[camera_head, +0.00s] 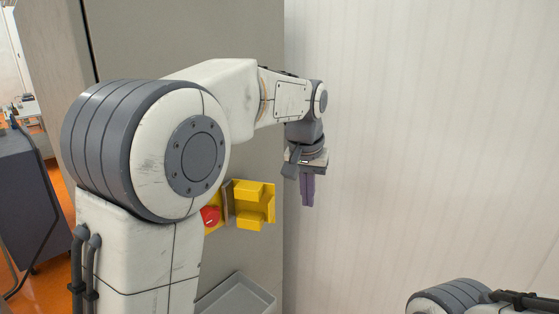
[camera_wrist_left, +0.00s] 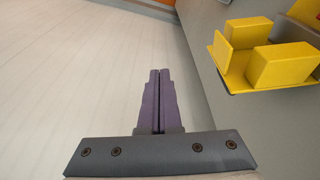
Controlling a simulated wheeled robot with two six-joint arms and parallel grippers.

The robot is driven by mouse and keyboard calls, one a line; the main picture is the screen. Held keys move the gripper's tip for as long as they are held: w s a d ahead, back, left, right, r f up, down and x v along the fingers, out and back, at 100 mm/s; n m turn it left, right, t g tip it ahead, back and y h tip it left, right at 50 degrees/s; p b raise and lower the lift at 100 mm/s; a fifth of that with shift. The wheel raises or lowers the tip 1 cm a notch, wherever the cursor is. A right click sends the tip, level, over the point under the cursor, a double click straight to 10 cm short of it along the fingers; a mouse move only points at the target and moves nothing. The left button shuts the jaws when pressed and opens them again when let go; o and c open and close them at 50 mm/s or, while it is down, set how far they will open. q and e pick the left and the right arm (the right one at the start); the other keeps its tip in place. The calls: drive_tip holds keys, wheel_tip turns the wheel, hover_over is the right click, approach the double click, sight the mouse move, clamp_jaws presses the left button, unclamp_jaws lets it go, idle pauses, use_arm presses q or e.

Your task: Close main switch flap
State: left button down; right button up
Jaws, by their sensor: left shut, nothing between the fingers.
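The main switch flap (camera_head: 250,205) is yellow, with block-like parts, and is mounted on the grey cabinet face. It stands swung open to the right of a red round switch (camera_head: 210,215), which is partly hidden by my left arm. My left gripper (camera_head: 307,203) has purple fingers pointing down, shut and empty, to the right of the flap and apart from it. In the left wrist view, the shut fingers (camera_wrist_left: 159,72) are at the centre and the yellow flap (camera_wrist_left: 236,75) is at the upper right. My right gripper is out of view.
The grey cabinet (camera_head: 262,160) carries the switch. A grey tray (camera_head: 240,297) sits below it. A pale panelled wall (camera_head: 430,130) fills the right side. A dark cabinet (camera_head: 35,195) stands at far left on an orange floor.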

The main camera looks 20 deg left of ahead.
use_arm(q)
drive_tip(key=w+a+r+n+y+p, duration=0.1)
drive_tip(key=w+a+r+n, duration=0.15)
drive_tip(key=a+r, duration=0.2)
drive_tip(key=w+a+r+n+p, duration=0.1)
drive_tip(key=w+a+r+p, duration=0.1)
drive_tip(key=w+a+r, duration=0.3)
wheel_tip(320, 180, down, 11)
drive_tip(key=s+a+p, duration=0.1)
drive_tip(key=p, duration=0.1)
drive_tip(key=shift+s+a+t, duration=0.2)
drive_tip(key=shift+t, duration=0.1)
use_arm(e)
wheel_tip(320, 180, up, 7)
use_arm(q)
drive_tip(key=shift+d+m, duration=0.1)
drive_tip(key=shift+m, duration=0.15)
